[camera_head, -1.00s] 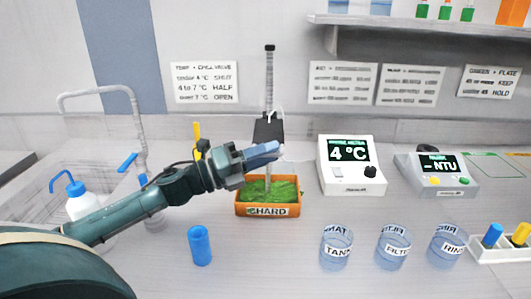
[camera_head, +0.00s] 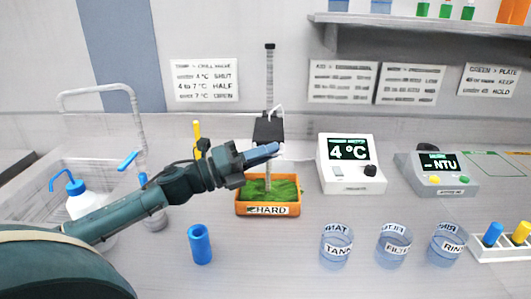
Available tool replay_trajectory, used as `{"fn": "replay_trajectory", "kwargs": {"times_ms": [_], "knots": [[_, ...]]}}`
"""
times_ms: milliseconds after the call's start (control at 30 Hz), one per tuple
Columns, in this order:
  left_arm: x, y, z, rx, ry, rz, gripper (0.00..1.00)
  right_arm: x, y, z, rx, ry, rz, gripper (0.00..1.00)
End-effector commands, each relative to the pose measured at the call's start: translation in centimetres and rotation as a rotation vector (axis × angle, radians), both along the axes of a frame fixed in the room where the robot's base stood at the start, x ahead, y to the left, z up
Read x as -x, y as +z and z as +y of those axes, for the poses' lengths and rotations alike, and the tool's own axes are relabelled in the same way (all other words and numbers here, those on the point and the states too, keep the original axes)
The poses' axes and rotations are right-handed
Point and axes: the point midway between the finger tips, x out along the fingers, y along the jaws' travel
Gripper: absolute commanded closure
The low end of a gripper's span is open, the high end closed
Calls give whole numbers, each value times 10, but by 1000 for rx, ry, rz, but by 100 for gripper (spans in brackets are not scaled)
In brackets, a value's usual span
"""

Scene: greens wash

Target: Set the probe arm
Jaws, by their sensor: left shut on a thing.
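The probe arm (camera_head: 268,131) is a dark block on an upright grey post (camera_head: 269,75), with a pale probe rod (camera_head: 267,178) reaching down into the greens (camera_head: 282,191) in an orange crate (camera_head: 268,209) labelled CHARD. My left gripper (camera_head: 264,153) comes in from the left, just below the dark block and in front of the rod. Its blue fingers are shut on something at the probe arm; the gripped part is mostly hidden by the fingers. My right gripper is not in view.
A meter (camera_head: 349,164) reading 4 °C and a second meter (camera_head: 437,174) reading NTU stand to the right. Several labelled beakers (camera_head: 336,246) stand in front of them. A blue cylinder (camera_head: 199,244) stands front left of the crate. A sink (camera_head: 100,178) and wash bottle (camera_head: 79,203) are at left.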

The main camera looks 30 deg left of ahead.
Motion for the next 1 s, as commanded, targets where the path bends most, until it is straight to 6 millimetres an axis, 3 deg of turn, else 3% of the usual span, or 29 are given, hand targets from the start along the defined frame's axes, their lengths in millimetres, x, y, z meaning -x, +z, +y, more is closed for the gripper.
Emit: {"fn": "replay_trajectory", "kwargs": {"times_ms": [167, 367, 533, 967, 1000], "knots": [[0, 13, -1, 1, -3, -4, 100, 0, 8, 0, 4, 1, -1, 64], [1, 60, -1, 0, -5, -6, 100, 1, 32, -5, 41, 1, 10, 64], [1, 91, -1, 1, -4, -6, 100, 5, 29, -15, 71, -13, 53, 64], [1, 103, 0, 2, -3, -12, 100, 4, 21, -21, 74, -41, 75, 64], [0, 103, 0, 1, -3, -12, 88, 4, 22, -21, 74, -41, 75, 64]]}}
